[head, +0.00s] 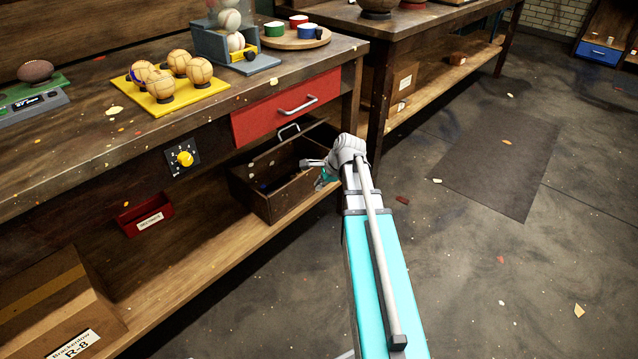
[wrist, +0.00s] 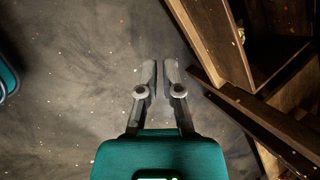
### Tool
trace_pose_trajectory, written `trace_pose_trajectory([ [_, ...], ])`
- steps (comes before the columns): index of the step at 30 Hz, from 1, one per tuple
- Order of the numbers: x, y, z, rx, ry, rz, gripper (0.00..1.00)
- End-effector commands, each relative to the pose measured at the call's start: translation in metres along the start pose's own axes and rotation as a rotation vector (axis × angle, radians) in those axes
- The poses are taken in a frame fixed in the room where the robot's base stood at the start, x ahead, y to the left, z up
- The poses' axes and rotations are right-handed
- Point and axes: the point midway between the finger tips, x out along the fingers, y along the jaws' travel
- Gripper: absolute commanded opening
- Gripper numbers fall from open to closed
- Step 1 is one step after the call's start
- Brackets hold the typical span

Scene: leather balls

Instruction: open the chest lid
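The chest (head: 284,203) is a dark wooden box on the lower shelf under the workbench. Its inside shows from above, and a panel with a metal handle (head: 288,130) stands raised at its back, so the lid looks open. In the wrist view, part of the chest (wrist: 228,50) is at the right, with its dark hollow showing. My gripper (head: 307,163) is at the chest's right front side in the head view. In the wrist view my gripper (wrist: 160,68) has its fingers close together, with a thin gap and nothing held, over the floor beside the chest. I cannot tell whether it touches the chest.
A red drawer (head: 288,107) sits above the chest. A yellow dial (head: 185,158) and a red bin (head: 145,215) are to the left. A cardboard box (head: 55,305) is on the lower shelf's near end. Another table (head: 425,25) stands behind. The floor at right is open.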

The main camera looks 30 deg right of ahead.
Motion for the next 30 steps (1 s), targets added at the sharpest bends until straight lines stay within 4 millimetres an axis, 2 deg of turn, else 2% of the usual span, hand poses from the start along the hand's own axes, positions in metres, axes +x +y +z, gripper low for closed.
trace_pose_trajectory([
  [1,0.000,0.001,0.001,-0.006,0.001,0.002,0.24],
  [5,0.002,0.006,0.009,-0.057,0.005,0.017,0.48],
  [6,0.003,0.009,0.013,-0.086,0.007,0.026,0.51],
  [10,0.008,0.023,0.033,-0.229,0.020,0.068,0.51],
  [14,0.014,0.045,0.060,-0.446,0.033,0.134,0.51],
  [24,0.021,0.117,0.131,-1.152,0.026,0.362,0.51],
  [30,0.018,0.152,0.158,-1.494,-0.006,0.484,0.51],
])
